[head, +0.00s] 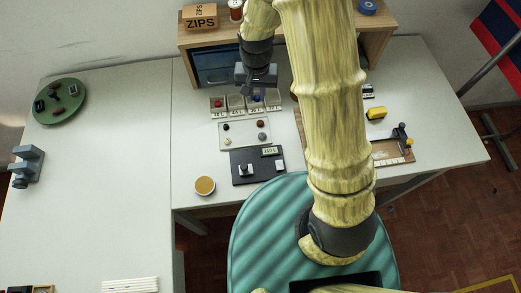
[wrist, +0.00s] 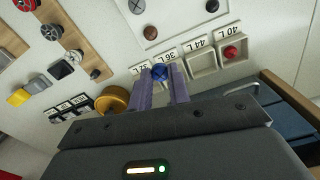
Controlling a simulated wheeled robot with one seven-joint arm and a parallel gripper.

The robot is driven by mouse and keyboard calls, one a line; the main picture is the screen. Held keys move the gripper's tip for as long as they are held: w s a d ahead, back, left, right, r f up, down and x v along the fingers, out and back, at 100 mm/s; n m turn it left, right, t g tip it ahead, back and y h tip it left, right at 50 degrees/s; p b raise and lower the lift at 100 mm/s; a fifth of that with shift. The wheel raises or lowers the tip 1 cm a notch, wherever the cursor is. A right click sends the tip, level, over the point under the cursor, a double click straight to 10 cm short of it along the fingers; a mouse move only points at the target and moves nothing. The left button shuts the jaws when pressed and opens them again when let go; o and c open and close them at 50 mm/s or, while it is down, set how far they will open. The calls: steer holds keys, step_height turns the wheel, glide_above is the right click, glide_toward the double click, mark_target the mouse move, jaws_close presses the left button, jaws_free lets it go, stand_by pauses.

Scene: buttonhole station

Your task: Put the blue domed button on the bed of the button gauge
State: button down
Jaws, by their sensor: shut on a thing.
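The blue domed button (wrist: 160,72) is between the fingertips of my gripper (wrist: 162,75) in the wrist view, and the gripper is shut on it. In the head view my gripper (head: 257,94) is over the right end of the row of small labelled trays, with a blue spot of the button (head: 257,99) showing beneath it. The button gauge (head: 258,178) is a dark plate with a small green display and a pale metal part. It lies nearer to me than the trays, apart from my gripper. The gauge does not clearly show in the wrist view.
A red button (wrist: 231,52) sits in a labelled tray. A pale tray (head: 232,141) with several buttons lies between the labelled trays and the gauge. A round tan-topped dish (head: 205,185) is left of the gauge. A wooden shelf (head: 228,36) stands behind. The left table is mostly clear.

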steer(key=w+d+m, duration=0.1)
steer(key=w+d, duration=0.2)
steer(key=d, duration=0.8)
steer(key=shift+w+d+f+m, duration=0.25)
steer(key=shift+w+d+m, duration=0.15)
